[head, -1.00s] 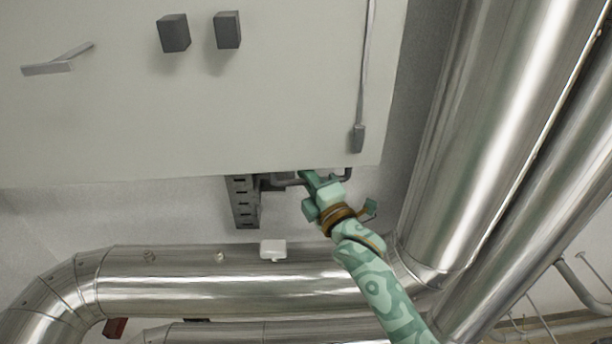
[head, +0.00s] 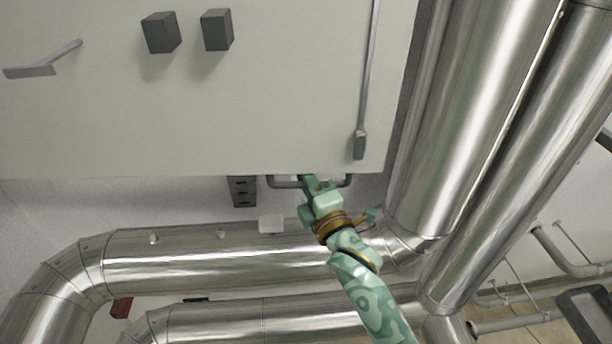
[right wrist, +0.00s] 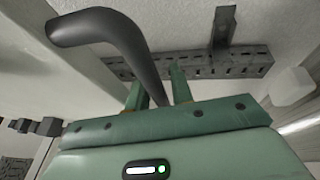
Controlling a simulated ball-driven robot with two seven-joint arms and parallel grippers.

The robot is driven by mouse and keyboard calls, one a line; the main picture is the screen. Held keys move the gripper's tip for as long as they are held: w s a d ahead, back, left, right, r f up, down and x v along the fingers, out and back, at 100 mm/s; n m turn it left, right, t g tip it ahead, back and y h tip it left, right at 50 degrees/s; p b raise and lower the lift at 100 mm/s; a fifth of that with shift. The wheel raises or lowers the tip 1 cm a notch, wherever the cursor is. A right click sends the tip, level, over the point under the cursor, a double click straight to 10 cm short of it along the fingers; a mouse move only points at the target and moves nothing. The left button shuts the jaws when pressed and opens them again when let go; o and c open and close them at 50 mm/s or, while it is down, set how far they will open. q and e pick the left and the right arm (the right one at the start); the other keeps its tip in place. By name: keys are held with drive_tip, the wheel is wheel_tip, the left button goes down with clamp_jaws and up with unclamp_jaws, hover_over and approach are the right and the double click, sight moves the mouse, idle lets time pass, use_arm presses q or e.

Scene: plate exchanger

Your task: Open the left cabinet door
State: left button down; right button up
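A large pale grey cabinet front (head: 270,110) fills the upper left of the head view. A dark bar handle (head: 285,184) shows just below its lower edge, near the right corner. I cannot tell which door the handle belongs to. My green right gripper (head: 318,184) is at this handle. In the right wrist view the curved dark handle (right wrist: 115,32) runs down between the two fingers of the gripper (right wrist: 158,88). The fingers flank it closely, but firm contact on both sides cannot be made out. My left gripper is not in view.
Two dark blocks (head: 217,30) and a long lever (head: 366,85) are on the cabinet front. Thick metal pipes (head: 475,120) stand at the right, and another pipe (head: 200,262) runs below. A slotted bracket (head: 242,191) and a small white box (head: 271,224) lie behind the handle.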

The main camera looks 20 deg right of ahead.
drive_tip(key=shift+s, duration=0.1)
drive_tip(key=b+v, duration=0.2)
drive_tip(key=v, duration=1.4)
drive_tip(key=shift+b, duration=0.4)
drive_tip(key=shift+d+f, duration=0.1)
